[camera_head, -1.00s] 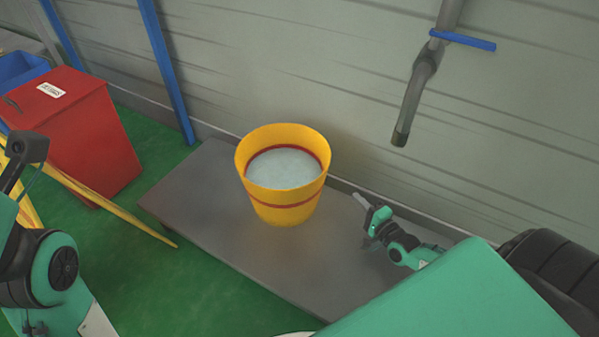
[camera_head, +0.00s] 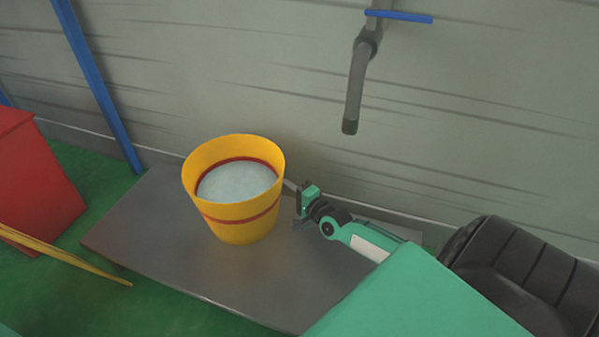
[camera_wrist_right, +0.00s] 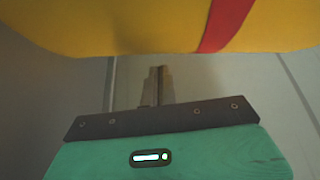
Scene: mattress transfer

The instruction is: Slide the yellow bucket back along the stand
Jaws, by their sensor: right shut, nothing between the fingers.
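The yellow bucket (camera_head: 236,222) has a red band and is filled with pale liquid. It stands upright on the grey stand (camera_head: 165,245). My right gripper (camera_head: 288,186) is shut and empty, close beside the bucket's right side, with its tip partly hidden by or against the wall of the bucket. In the right wrist view the shut fingers (camera_wrist_right: 157,84) point toward the bucket (camera_wrist_right: 120,28), which fills the top of the picture. I cannot tell whether they touch. My left gripper is not in view.
A pipe with a blue handle (camera_head: 398,16) hangs from the wall above and right of the bucket. A red bin (camera_head: 35,185) and a yellow pole (camera_head: 65,257) are at the left on the green floor. The stand's left part is clear.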

